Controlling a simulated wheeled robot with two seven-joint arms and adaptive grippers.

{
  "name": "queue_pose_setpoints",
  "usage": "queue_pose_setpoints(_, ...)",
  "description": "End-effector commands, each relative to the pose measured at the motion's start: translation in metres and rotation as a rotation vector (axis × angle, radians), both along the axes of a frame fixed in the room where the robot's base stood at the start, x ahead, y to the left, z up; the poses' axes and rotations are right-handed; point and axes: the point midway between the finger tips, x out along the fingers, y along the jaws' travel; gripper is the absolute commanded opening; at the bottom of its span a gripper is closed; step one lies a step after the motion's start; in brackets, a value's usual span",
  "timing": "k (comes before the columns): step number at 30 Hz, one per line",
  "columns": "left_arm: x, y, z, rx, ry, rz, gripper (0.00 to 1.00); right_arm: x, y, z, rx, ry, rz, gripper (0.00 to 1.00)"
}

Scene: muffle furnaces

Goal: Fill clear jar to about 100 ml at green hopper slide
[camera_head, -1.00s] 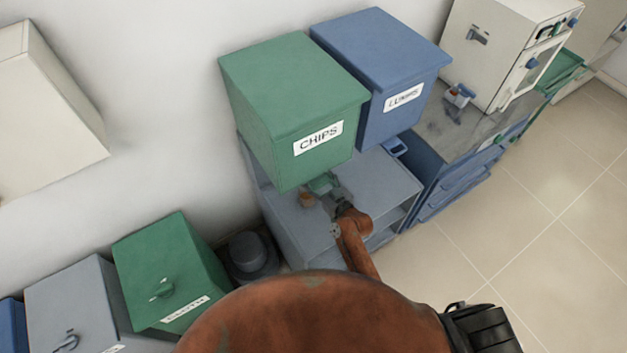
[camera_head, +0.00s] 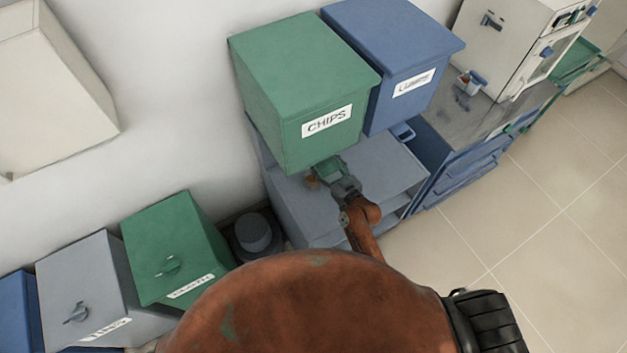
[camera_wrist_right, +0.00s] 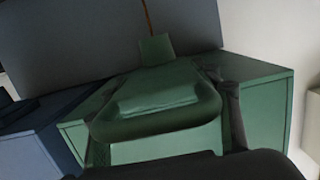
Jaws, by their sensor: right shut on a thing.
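The green hopper (camera_head: 300,95), labelled CHIPS, hangs above a grey bench unit. Its green slide (camera_head: 328,170) sticks out below the hopper's front, and it fills the middle of the right wrist view (camera_wrist_right: 160,98). My right gripper (camera_head: 341,182) is shut on the slide, with a dark finger on each side of it in the wrist view. A small orange-brown thing (camera_head: 311,181) stands under the hopper, left of the gripper. It may be the clear jar with chips in it, but it is too small and covered to tell its level. My left gripper is out of view.
A blue hopper (camera_head: 395,65), labelled LUMPS, adjoins on the right. The grey bench top (camera_head: 385,175) is clear right of my gripper. Green (camera_head: 170,255) and grey (camera_head: 85,290) bins stand at lower left. A furnace (camera_head: 515,40) stands at upper right.

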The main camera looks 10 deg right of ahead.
Motion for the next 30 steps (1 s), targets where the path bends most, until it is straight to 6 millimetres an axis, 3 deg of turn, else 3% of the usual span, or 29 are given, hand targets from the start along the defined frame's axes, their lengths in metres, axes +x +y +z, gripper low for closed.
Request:
queue_pose_setpoints(26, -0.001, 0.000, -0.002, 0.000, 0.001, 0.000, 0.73, 0.023, 0.007, 0.001, -0.001, -0.003, -0.002, 0.30)
queue_pose_setpoints(27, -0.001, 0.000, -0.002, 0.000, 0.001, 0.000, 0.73, 0.023, 0.007, 0.001, -0.001, -0.004, -0.002, 0.60)
queue_pose_setpoints(30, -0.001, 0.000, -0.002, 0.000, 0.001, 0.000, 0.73, 0.023, 0.007, 0.001, -0.001, -0.002, -0.002, 0.67)
